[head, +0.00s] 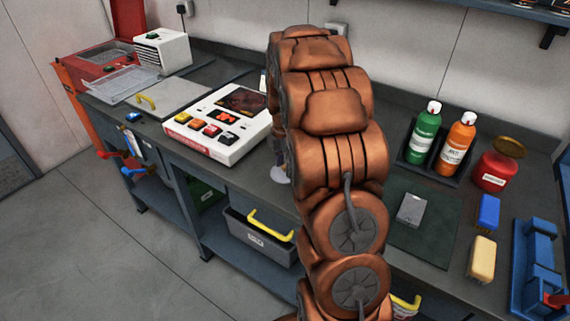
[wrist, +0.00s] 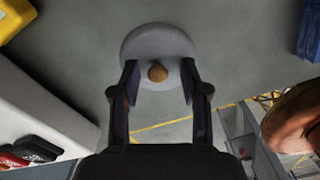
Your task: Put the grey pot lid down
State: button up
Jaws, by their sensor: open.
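The grey pot lid (wrist: 158,38) shows in the wrist view as a pale round disc with a brown knob (wrist: 158,73). It appears to rest on the dark grey bench top. My gripper (wrist: 159,68) is open, with one finger on each side of the knob and a clear gap to it on both sides. The fingertips overlap the lid's near part in the picture; whether they touch it I cannot tell.
A white panel with coloured buttons (head: 222,120) stands on the bench (head: 252,172), left of my arm. Right of the arm are a green bottle (head: 423,135), an orange bottle (head: 457,143), a red jar (head: 495,171), a dark mat (head: 436,232) and a yellow block (head: 481,260).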

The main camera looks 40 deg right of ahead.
notch_tip(320, 180, up, 12)
jog(key=b, duration=0.2)
jog(key=shift+r+b, duration=0.15)
jog(key=shift+b, duration=0.2)
jog(key=s+a+m, duration=0.8)
jog(key=s+a, duration=0.5)
jog(key=a, duration=0.4)
jog(key=s+a+f+m, duration=0.2)
jog(key=s+a+m, duration=0.1)
jog(key=s, duration=0.6)
jog(key=s+a+f+m+g, duration=0.1)
jog(key=s+a+f+m, duration=0.2)
jog(key=s+m, duration=0.3)
jog(key=s+a, duration=0.1)
jog(key=s, duration=0.2)
jog(key=shift+s+a+g, duration=0.15)
jog(key=shift+s+g, duration=0.05)
jog(key=shift+g, duration=0.1)
jog(key=shift+r+m, duration=0.1)
jog(key=shift+m, duration=0.2)
